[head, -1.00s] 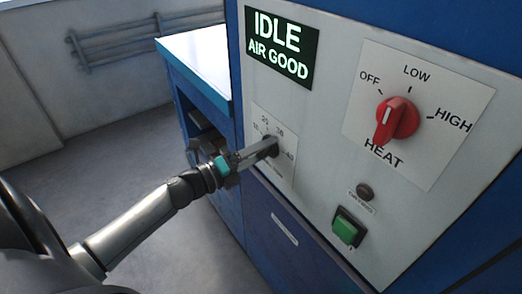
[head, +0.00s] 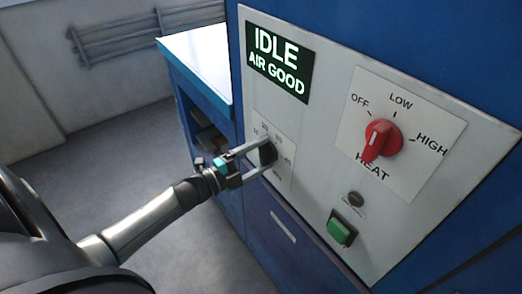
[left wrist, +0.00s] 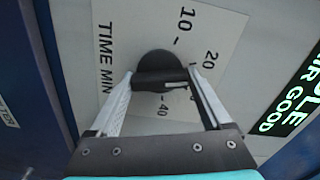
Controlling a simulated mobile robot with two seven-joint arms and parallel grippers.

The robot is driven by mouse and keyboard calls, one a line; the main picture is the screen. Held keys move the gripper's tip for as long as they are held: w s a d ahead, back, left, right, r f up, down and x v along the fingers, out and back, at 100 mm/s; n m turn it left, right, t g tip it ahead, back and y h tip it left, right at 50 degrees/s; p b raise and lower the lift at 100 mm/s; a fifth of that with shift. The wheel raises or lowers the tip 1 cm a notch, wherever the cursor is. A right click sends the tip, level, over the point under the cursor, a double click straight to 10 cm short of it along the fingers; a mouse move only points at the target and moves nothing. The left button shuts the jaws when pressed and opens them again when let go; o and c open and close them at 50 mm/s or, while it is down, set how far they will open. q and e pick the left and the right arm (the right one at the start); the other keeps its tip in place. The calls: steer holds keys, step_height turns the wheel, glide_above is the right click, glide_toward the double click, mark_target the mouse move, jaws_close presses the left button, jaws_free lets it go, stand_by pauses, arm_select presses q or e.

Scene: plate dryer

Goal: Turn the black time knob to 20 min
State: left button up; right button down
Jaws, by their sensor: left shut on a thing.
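The black time knob (head: 267,153) sits on a white dial plate (head: 282,178) at the lower left of the control panel. My left gripper (head: 258,150) has one finger on each side of the knob and is shut on it. In the left wrist view, the knob (left wrist: 158,64) is between the two fingertips (left wrist: 160,76), with its bar lying across the picture. A light mark shows near the bar's right end, on the side of the printed 20. The fingers hide part of the scale, so the exact setting is hard to read. My right gripper is not in view.
The panel carries a display (head: 278,63) reading IDLE, AIR GOOD, a red heat knob (head: 382,138), a small dark round part (head: 356,199) and a green button (head: 341,230). A blue bench (head: 198,62) stands at left. The floor (head: 90,150) beside it is clear.

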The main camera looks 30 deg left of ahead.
arm_select(q)
steer(key=shift+n+p, duration=0.35)
steer(key=shift+n, duration=0.45)
steer(key=o, duration=1.2)
steer(key=shift+c, duration=0.2)
steer(key=shift+s, duration=0.1)
steer(key=v, duration=1.5)
